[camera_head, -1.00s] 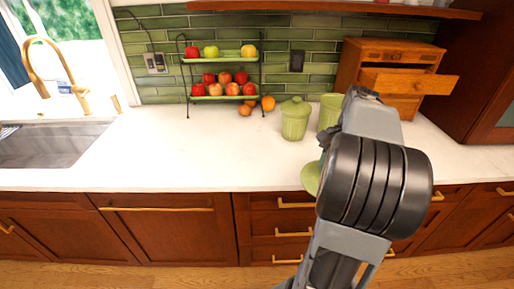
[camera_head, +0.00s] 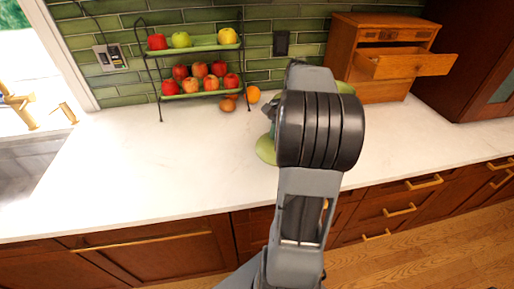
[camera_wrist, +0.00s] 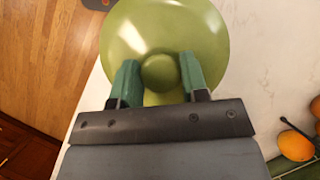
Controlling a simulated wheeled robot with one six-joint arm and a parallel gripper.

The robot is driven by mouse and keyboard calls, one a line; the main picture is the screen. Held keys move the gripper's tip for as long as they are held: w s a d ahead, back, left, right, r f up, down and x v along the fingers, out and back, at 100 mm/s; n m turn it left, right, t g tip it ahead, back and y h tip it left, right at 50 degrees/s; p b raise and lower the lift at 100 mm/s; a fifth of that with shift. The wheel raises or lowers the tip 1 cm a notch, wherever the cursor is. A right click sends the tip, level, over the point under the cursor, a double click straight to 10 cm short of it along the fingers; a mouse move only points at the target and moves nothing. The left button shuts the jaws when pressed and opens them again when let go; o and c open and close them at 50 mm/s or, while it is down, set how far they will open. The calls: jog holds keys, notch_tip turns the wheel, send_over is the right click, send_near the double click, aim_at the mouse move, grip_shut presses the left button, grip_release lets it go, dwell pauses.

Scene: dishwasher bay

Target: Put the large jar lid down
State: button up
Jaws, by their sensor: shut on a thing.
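The large jar lid (camera_wrist: 205,35) is a round green disc with a round knob in its middle. My gripper (camera_wrist: 160,75) is shut on that knob, one teal finger on each side. In the head view the lid (camera_head: 265,150) shows as a green edge left of my wrist, over the white counter (camera_head: 170,160). In the wrist view it overlaps the counter's front edge. I cannot tell whether it touches the counter. A bit of green (camera_head: 346,87), probably a jar, shows behind my arm; the rest is hidden.
A two-tier fruit rack (camera_head: 200,92) stands at the back wall, with an orange (camera_head: 253,94) beside it. A wooden cabinet (camera_head: 380,50) with an open drawer is at the back right. The sink (camera_head: 25,165) is at the left. The counter between sink and lid is clear.

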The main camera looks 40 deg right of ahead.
aim_at(268, 140)
jog(key=w, duration=0.1)
jog(key=w+f, duration=0.1)
jog(key=w, duration=0.1)
jog(key=w+a+f, duration=0.1)
jog(key=shift+w+p, duration=0.15)
jog(key=shift+p, duration=0.15)
jog(key=w+f, duration=0.2)
jog(key=f, duration=0.1)
jog(key=w+a+f, duration=0.1)
jog(key=f, duration=0.1)
jog(key=shift+w, duration=0.4)
jog(key=shift+w+f+p, duration=0.15)
jog(key=shift+f, duration=0.8)
jog(key=shift+w+f+p, duration=0.1)
jog(key=shift+f+p, duration=0.05)
jog(key=shift+f, duration=0.75)
jog(key=shift+f, duration=0.1)
